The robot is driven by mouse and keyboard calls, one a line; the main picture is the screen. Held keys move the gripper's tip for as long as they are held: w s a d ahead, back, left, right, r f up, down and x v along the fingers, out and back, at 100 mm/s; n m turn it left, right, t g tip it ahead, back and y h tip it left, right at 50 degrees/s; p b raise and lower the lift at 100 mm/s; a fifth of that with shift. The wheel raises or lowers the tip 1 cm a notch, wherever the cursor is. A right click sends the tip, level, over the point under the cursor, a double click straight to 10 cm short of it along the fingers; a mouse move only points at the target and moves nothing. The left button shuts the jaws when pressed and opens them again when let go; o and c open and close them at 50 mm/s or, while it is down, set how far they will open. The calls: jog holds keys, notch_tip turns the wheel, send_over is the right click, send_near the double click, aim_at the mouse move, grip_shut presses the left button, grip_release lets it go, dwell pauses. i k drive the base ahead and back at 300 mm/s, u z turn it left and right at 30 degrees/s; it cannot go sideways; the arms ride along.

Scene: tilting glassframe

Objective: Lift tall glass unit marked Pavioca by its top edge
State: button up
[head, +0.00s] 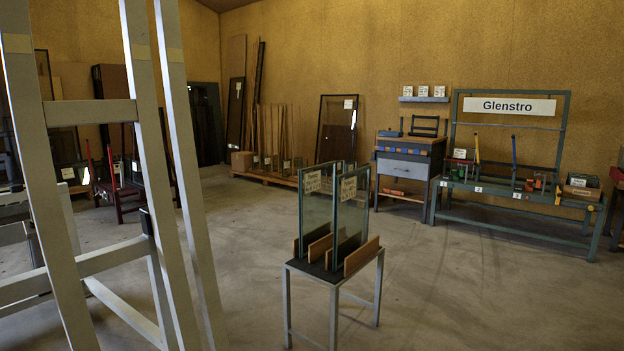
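Two tall glass units stand upright side by side on a small metal stand (334,284). My gripper is not in view.
A large pale grey frame (150,180) with slanted uprights fills the left foreground. A blue-grey drawer bench (404,170) and a green workbench (515,207) under a Glenstro sign (509,106) stand at the back right. Concrete floor (460,290) right of the stand is clear.

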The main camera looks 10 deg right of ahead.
aim_at(316, 183)
jog(key=k, duration=0.65)
jog(key=z, duration=0.8)
jog(key=i, duration=1.25)
jog(key=z, duration=0.55)
jog(key=i, duration=1.4)
jog(key=u, duration=1.4)
jog(key=i, duration=0.8)
jog(key=u, duration=0.8)
